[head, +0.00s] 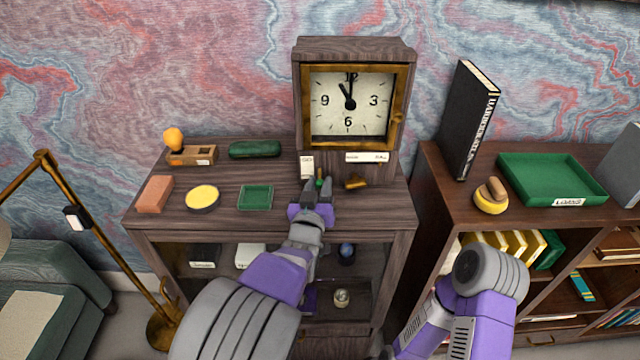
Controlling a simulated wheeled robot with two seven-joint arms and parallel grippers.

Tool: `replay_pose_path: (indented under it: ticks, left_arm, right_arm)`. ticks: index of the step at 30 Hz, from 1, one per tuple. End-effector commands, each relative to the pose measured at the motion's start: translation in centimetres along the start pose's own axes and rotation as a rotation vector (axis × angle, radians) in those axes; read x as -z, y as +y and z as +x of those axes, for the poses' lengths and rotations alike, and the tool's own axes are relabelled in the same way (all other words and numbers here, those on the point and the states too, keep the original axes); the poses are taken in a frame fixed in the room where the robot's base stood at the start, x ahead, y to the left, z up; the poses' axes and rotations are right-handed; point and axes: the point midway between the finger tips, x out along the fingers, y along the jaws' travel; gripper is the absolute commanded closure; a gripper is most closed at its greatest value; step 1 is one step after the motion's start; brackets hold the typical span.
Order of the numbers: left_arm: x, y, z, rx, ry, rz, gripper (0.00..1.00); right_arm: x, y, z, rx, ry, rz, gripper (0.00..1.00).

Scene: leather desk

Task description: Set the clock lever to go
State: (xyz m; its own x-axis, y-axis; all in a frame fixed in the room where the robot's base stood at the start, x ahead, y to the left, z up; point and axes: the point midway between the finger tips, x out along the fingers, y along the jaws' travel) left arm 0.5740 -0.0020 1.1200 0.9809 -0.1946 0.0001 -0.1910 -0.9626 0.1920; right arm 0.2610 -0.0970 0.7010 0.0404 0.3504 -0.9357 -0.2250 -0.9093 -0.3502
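The clock (349,100) is a dark wooden case with a gold-framed white dial, standing at the back of the wooden desk. A white plate reading GO (307,166) is on the left of its base. A small lever with a green tip (319,179) shows just below and right of that plate. My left gripper (318,187) is at the base of the clock, its fingers apart, with the green tip showing between or just beyond them. Whether they touch it cannot be told. My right gripper is not in view; only my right arm shows at the lower right.
A brass piece (355,183) sits right of the gripper. On the desk's left are a green case (254,149), a green tray (255,197), a yellow round dish (202,198), a brown block (155,194) and a wooden box (192,155). A bookshelf (450,185) stands right.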

Motion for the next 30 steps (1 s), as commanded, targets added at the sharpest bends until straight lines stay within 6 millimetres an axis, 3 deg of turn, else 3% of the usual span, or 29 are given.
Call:
replay_pose_path:
  ticks: [12,19,30]
  left_arm:
    - [0.0,0.0,1.1,0.0,-0.001,0.0,0.7]
    - [0.0,0.0,1.1,-0.001,-0.001,0.0,1.0]
    - [0.6,0.1,1.0,0.01,-0.049,-0.011,1.0]
  right_arm:
    - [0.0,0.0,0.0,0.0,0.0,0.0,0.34]
    - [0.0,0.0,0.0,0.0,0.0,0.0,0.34]
    - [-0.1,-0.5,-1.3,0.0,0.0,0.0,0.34]
